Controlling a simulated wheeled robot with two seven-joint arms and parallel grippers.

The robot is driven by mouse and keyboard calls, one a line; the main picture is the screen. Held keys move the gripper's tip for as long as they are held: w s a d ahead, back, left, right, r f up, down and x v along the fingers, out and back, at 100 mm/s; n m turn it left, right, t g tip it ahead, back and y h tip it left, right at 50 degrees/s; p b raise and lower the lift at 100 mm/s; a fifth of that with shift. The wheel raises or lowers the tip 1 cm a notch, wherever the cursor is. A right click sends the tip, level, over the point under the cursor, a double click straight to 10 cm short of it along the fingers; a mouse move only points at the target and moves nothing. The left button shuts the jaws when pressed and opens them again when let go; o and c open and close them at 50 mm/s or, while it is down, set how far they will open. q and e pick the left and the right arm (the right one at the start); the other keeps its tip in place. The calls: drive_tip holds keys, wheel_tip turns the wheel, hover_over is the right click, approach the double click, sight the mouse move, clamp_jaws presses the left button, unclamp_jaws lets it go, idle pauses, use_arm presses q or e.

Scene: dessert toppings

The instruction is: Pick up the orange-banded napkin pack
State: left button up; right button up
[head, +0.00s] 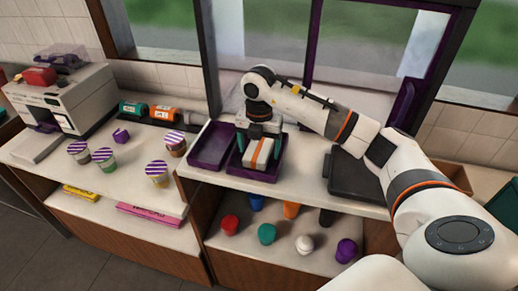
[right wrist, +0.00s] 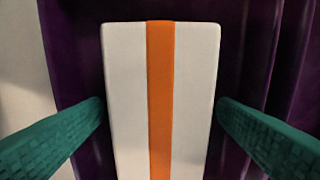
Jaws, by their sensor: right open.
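The napkin pack (head: 257,154) is white with an orange band along its middle. It lies in the right-hand purple tray (head: 234,166) on the counter. In the right wrist view the pack (right wrist: 185,85) fills the centre. My right gripper (head: 259,148) points down over the pack, with a teal finger on either side of it. The right wrist view also shows the gripper (right wrist: 160,125) open, one finger left and one right of the pack, with a narrow gap showing by each fingertip. My left gripper is not in view.
A second purple tray (head: 209,146) sits just left. A dark board (head: 357,176) lies to the right. Several striped cups (head: 158,172) and a white machine (head: 66,97) stand on the left counter. A lower shelf holds several coloured items, including a purple one (head: 346,250).

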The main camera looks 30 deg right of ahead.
sight(259, 147)
drive_tip(key=c, duration=1.1)
drive_tip(key=shift+o, duration=0.2)
drive_tip(key=shift+r, duration=0.3)
wheel_tip(259, 147, up, 9)
drive_tip(key=shift+f+b, duration=0.1)
drive_tip(key=shift+b, duration=0.85)
drive_tip(key=shift+r, duration=0.4)
drive_tip(key=shift+f, duration=0.1)
